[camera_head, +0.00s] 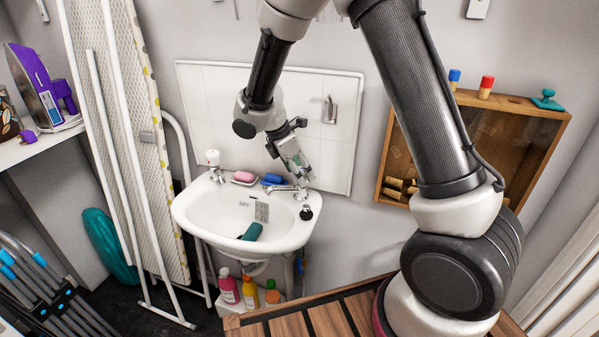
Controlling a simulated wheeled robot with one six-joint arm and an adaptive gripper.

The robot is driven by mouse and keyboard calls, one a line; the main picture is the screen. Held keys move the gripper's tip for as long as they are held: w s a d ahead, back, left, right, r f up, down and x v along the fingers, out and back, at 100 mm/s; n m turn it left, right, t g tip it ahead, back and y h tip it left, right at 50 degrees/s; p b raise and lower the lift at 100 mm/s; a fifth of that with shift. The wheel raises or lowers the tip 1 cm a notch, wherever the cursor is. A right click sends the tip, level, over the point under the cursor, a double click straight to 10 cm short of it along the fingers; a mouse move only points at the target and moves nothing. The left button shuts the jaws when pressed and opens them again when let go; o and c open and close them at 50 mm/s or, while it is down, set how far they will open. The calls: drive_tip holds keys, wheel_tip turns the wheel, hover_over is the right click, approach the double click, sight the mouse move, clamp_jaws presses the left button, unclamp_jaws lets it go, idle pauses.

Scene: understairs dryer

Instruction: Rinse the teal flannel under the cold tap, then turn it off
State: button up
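A teal piece (252,231), which looks like the flannel, lies bunched in the front of the white basin (190,215). One tap (213,162) with a pale head stands at the basin's back left. Another tap (285,188) stands at the back right, its spout reaching left over the bowl. Its head is largely hidden by my gripper. My gripper (304,180) points down just above this right tap, apart from the flannel. I cannot tell whether it touches the tap or whether its fingers are open. No running water can be made out.
A pink soap (243,177) and a blue item (273,180) lie on the basin's back edge. A dark plug (306,212) sits at its right. A wooden wall cabinet (480,150) is at right, an ironing board (140,140) at left. Bottles (228,287) stand below.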

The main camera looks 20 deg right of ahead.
drive_tip(key=v, duration=0.7)
drive_tip(key=shift+r, duration=0.2)
